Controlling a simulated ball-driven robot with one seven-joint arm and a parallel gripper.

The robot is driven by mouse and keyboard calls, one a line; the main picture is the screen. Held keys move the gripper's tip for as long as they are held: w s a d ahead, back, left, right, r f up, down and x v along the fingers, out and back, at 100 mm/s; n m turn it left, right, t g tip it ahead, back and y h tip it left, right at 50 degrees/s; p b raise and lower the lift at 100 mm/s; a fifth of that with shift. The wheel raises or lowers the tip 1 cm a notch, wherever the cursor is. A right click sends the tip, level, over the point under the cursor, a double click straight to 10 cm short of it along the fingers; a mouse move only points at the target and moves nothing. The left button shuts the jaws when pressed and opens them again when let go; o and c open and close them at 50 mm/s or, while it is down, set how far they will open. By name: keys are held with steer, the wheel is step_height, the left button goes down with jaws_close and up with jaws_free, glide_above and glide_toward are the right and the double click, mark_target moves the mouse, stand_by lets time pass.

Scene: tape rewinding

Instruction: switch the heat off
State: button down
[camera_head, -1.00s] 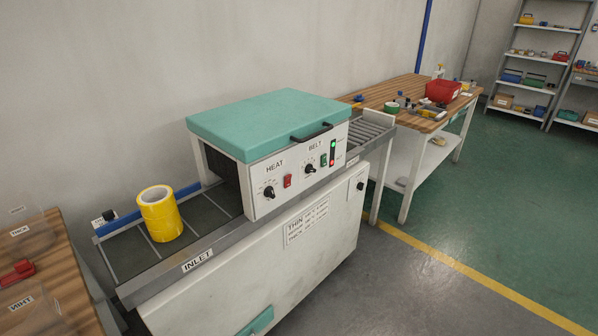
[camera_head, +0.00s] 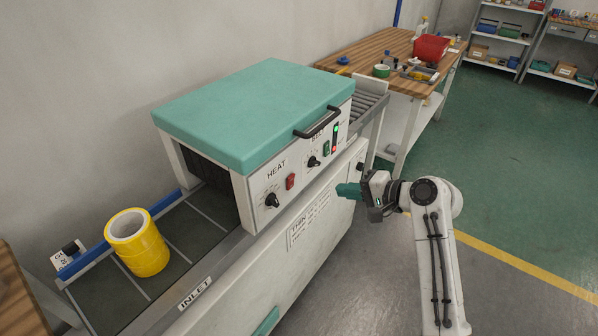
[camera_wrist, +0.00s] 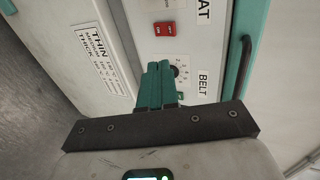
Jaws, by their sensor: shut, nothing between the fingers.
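The shrink tunnel's white control panel (camera_head: 262,186) has a HEAT knob (camera_head: 271,200) with a red rocker switch (camera_head: 290,181) beside it. The red switch also shows in the wrist view (camera_wrist: 164,29), beyond my fingertips; I cannot tell which way it is pressed. To its right in the head view are the BELT knob (camera_head: 313,162) and green belt switch (camera_head: 326,148). My gripper (camera_head: 340,190), with teal fingers, is shut and empty in front of the panel, to the right of the heat switch. In the wrist view the fingers (camera_wrist: 155,72) partly cover the belt knob.
A yellow tape roll (camera_head: 138,243) stands on the inlet conveyor. A black handle (camera_head: 317,124) juts from the teal hood (camera_head: 250,110) above the panel. A wooden bench (camera_head: 385,65) with a red bin (camera_head: 431,48) stands behind. The floor to the right is clear.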

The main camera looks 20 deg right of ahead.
steer(key=shift+w, duration=0.1)
glide_toward(293, 178)
step_height(293, 178, down, 3)
steer(key=w, duration=0.1)
steer(key=w+a, duration=0.3)
steer(key=shift+p, duration=0.4)
steer(key=shift+w+a, duration=0.25)
steer(key=shift+w, duration=0.15)
steer(key=shift+w+a+r+p, duration=0.2)
steer(key=shift+r+p, duration=0.15)
steer(key=shift+p, duration=0.3)
steer(key=shift+f, duration=0.3)
steer(key=shift+d, duration=0.1)
steer(key=shift+r, duration=0.1)
